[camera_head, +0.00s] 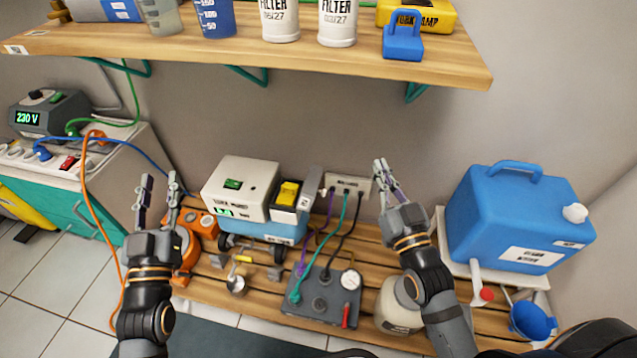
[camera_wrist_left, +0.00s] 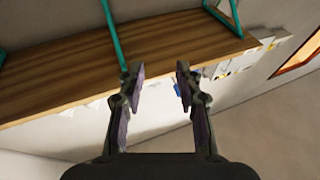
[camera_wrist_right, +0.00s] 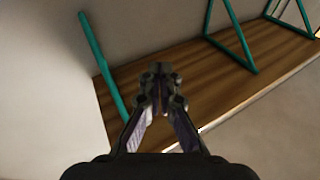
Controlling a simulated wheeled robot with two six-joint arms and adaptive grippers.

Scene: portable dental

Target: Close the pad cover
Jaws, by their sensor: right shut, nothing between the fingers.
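A small dark box with a yellow pad (camera_head: 289,193) on top sits beside the white unit on the wooden bench. A grey flap, which looks like the pad cover (camera_head: 312,181), stands raised at the pad's right side. My left gripper (camera_head: 160,182) is open and empty, left of the white unit and apart from the pad. It also shows open in the left wrist view (camera_wrist_left: 159,70). My right gripper (camera_head: 380,168) is shut and empty, right of the cover and apart from it. It also shows shut in the right wrist view (camera_wrist_right: 157,70).
The white unit (camera_head: 240,185) stands left of the pad. A white socket panel (camera_head: 347,186) with cables is right of the cover. A blue jerrycan (camera_head: 515,215) is further right. A wooden shelf (camera_head: 250,55) hangs above. A grey manifold box (camera_head: 322,300) stands in front.

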